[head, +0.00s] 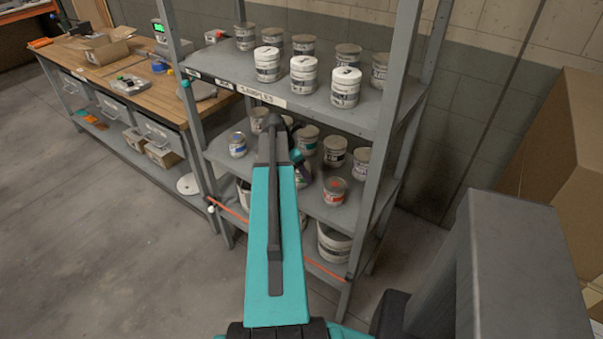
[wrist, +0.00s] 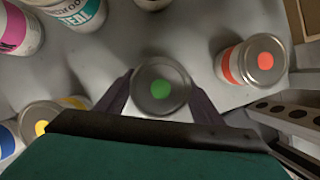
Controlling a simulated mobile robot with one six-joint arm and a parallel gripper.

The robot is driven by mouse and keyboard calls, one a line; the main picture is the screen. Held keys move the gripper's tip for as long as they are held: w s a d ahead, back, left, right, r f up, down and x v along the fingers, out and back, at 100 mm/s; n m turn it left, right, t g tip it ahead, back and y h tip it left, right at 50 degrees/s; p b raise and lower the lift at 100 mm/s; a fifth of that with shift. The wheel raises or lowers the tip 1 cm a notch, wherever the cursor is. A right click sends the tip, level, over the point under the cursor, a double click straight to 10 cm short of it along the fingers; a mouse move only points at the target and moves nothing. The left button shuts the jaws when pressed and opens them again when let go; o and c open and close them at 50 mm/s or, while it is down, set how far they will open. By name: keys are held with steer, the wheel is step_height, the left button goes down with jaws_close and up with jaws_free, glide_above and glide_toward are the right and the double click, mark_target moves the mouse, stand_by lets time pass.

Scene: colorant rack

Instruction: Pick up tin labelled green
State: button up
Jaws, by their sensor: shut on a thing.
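The tin with a green dot on its lid (wrist: 160,75) is between the two dark fingers of my gripper (wrist: 160,95) in the wrist view. The fingers are shut on its sides. The tin's label is hidden from above. In the head view my arm covers most of the gripper and its tin, at the middle shelf of the rack. I cannot tell whether the tin touches the shelf.
A tin with an orange-red dot (wrist: 265,60) stands close right of my gripper; a yellow-dotted tin (wrist: 40,122) is at left. Teal-label (wrist: 78,10) and magenta-label (wrist: 18,28) tins stand at upper left. The upper shelf (head: 300,106) overhangs; a grey post (head: 398,90) stands right.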

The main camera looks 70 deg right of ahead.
steer(key=shift+r, duration=0.2)
steer(key=shift+r+b, duration=0.55)
steer(key=shift+r, duration=0.55)
steer(key=w+a+r+b, duration=0.1)
steer(key=w+a, duration=0.1)
steer(key=a, duration=0.5)
steer(key=w+a+r+b, duration=0.1)
steer(key=w+a+b, duration=0.1)
steer(key=a, duration=0.6)
steer(key=shift+w+r, duration=0.25)
steer(key=shift+w, duration=0.4)
